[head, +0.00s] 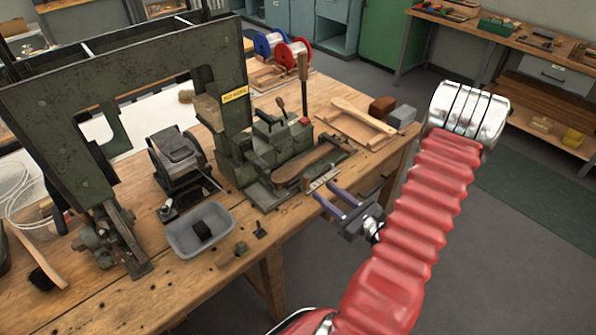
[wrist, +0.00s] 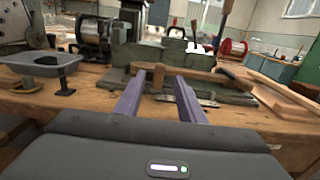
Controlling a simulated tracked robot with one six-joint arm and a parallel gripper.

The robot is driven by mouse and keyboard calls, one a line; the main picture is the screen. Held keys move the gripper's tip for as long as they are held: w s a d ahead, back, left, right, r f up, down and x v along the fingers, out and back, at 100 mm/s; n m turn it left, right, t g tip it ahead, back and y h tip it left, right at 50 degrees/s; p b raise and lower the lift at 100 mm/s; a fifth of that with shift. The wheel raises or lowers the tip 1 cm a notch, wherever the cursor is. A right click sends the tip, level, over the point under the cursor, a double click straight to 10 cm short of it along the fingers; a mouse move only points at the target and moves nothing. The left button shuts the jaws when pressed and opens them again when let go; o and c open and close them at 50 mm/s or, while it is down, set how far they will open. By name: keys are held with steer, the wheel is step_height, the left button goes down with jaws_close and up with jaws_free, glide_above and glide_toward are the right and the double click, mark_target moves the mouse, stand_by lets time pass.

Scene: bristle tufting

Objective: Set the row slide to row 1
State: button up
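A green tufting machine (head: 235,140) stands on the wooden bench, with a low green slide assembly (head: 265,192) at its front. A long brown wooden brush block (head: 312,164) lies on the assembly. A small pale plate with marks (head: 322,180) sits at its front edge; I cannot read the row setting. My gripper (head: 325,194) is just in front of this edge, its two purple fingers open and pointing at it. In the wrist view, the fingers (wrist: 160,88) are apart, and a brown upright piece (wrist: 158,76) shows beyond the gap. Nothing is held.
A grey tray (head: 199,246) with a dark block stands left of the slide. An upright wooden-handled lever (head: 303,85) rises behind it. The bench's front edge is close under my gripper.

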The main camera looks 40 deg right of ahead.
mark_target(304, 176)
steer(key=w, duration=1.3)
steer(key=shift+w+a, duration=0.15)
steer(key=shift+a, duration=0.05)
steer(key=shift+c, duration=0.6)
jaws_close()
